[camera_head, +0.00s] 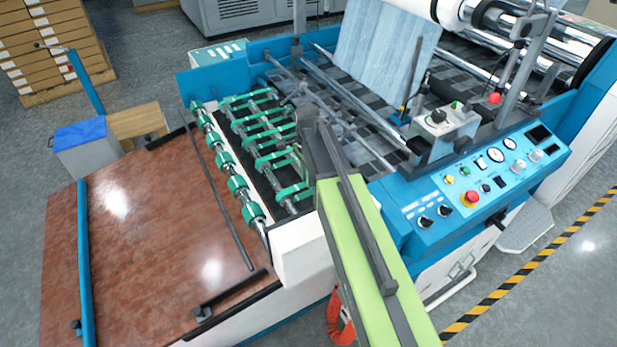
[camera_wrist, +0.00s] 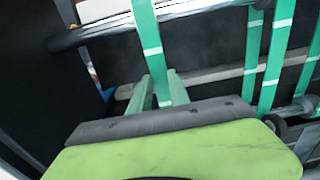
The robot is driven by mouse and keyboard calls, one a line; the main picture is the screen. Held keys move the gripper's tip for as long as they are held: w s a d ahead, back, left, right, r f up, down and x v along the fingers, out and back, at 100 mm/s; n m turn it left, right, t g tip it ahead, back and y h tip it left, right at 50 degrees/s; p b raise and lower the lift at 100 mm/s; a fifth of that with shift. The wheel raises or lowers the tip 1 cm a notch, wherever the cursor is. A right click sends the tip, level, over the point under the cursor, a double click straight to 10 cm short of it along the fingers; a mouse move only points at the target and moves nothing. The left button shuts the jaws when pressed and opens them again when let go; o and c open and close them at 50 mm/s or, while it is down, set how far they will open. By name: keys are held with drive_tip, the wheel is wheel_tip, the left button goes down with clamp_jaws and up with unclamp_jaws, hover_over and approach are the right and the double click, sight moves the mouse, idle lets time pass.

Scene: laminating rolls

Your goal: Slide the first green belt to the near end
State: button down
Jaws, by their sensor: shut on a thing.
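In the wrist view, a green belt (camera_wrist: 150,42) with white marks runs down from a metal shaft between the two green fingers of my gripper (camera_wrist: 160,76). The fingers are shut on this belt. It is the leftmost belt in that view, with a dark gap to its left. In the head view, several green belts loop around shafts, and the nearest belt (camera_head: 291,192) lies close to the near side frame. My gripper's fingers are hidden there behind my arm, so I cannot tell their exact contact with the belts.
More green belts (camera_wrist: 252,62) stand to the right in the wrist view. A front shaft with green rollers (camera_head: 237,184) borders a brown board (camera_head: 140,240). The white side frame (camera_head: 303,255) and blue control panel (camera_head: 480,185) are close to my arm.

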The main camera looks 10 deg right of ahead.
idle(0.5)
drive_tip(key=s+d, duration=0.3)
drive_tip(key=s, duration=0.6)
drive_tip(key=c, duration=1.3)
unclamp_jaws()
drive_tip(key=shift+o, duration=0.5)
